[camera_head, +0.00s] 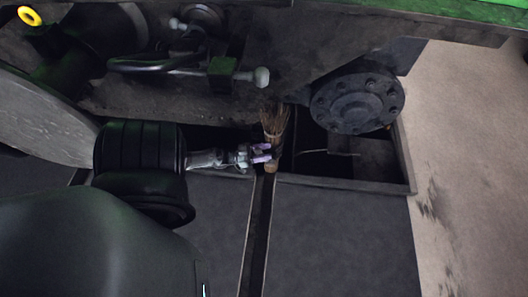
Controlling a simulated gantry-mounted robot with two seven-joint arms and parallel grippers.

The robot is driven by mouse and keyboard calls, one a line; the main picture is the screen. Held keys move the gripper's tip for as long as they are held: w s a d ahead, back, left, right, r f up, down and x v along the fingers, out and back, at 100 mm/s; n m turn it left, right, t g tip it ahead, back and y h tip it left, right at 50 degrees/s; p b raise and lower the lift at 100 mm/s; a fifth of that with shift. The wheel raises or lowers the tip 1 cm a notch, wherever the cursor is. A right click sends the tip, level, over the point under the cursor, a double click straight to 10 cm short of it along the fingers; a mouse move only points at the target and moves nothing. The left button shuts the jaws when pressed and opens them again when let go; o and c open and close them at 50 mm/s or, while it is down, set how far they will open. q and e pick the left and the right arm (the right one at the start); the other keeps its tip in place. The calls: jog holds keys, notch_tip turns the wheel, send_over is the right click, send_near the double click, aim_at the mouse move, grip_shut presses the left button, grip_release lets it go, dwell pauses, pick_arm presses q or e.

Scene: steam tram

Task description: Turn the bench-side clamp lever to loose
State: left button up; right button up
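A lever with a round pale knob (262,77) and a dark green block (221,73) sits at upper middle on the dark machine. I cannot tell for certain that it is the bench-side clamp lever, or how its setting reads. A second small pale knob (177,24) is farther up left. My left gripper (263,153) comes in from the left, below the lever and apart from it. Its two purple fingertips show a small gap, with nothing seen between them. They are close beside a brush's handle; whether they touch it is unclear. My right gripper is not in view.
The straw brush (274,124) stands at the edge of a dark recessed tray (345,186). A round bolted flange (357,101) is to the right. A curved metal pipe (140,66) runs left of the lever. Pale floor (470,170) is open at right.

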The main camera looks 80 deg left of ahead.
pick_arm(q)
jog(key=shift+s, duration=0.15)
jog(key=shift+s+f, duration=0.15)
jog(key=shift+s, duration=0.15)
jog(key=v, duration=0.9)
jog(key=shift+s+a, duration=0.2)
jog(key=shift+s, duration=0.1)
jog(key=shift+s+f, duration=0.1)
